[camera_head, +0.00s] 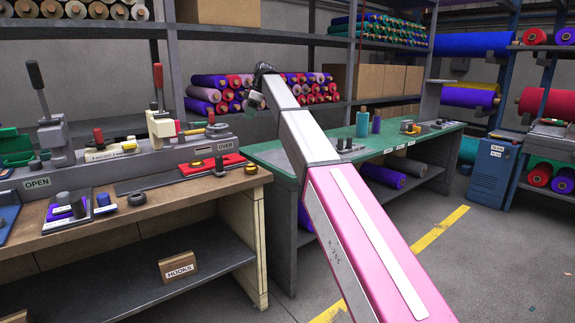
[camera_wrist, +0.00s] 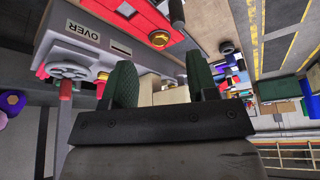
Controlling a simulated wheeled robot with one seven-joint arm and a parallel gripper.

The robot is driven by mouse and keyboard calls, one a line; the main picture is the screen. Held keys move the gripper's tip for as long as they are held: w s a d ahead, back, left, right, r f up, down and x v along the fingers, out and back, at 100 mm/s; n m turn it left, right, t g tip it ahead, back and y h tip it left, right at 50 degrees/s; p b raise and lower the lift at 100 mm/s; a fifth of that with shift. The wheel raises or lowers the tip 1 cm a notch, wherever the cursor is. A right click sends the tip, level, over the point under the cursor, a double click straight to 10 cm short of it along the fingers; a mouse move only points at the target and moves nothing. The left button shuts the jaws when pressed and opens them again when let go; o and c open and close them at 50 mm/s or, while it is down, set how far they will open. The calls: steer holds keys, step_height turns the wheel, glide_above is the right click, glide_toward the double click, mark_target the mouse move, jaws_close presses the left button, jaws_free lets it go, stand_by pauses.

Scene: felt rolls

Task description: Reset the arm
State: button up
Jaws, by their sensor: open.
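My arm reaches from the lower right up toward the shelves in the head view. My gripper (camera_head: 259,92) is at its far end, small and partly hidden by the arm, above the back of the green-topped bench. In the wrist view my gripper (camera_wrist: 162,85) shows two dark green fingers set well apart, with nothing held between them. The wrist view is tilted and shows the machine with the OVER label (camera_wrist: 85,30) beyond the fingers, along with a red plate (camera_wrist: 135,22).
A wooden bench (camera_head: 150,205) with machines and levers stands at left. The green bench (camera_head: 385,145) carries a teal cylinder (camera_head: 362,124) and small tools. Shelved felt rolls (camera_head: 215,95) and cardboard boxes (camera_head: 390,80) are behind. Open floor (camera_head: 480,260) with a yellow line lies at right.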

steer(key=s+d+f+m+h, duration=0.1)
steer(key=s+d+f+m, duration=0.4)
steer(key=f, duration=0.6)
steer(key=s+d+f+m, duration=0.25)
steer(key=d+f, duration=0.55)
steer(key=f, duration=0.4)
steer(key=s+d+f+m+h, duration=0.1)
steer(key=s+d+f+m, duration=0.35)
steer(key=f, duration=0.65)
steer(key=s+d+f+m+h, duration=0.1)
steer(key=s+d+f+m, duration=0.3)
steer(key=s+d+f, duration=0.4)
steer(key=s+d+f+m+h, duration=0.1)
steer(key=s+d+f+m, duration=0.2)
steer(key=s+d+f, duration=0.6)
steer(key=s+f, duration=0.3)
steer(key=s, duration=0.4)
steer(key=shift+s+m+t, duration=0.15)
steer(key=shift+m+t, duration=0.15)
steer(key=shift+m, duration=0.1)
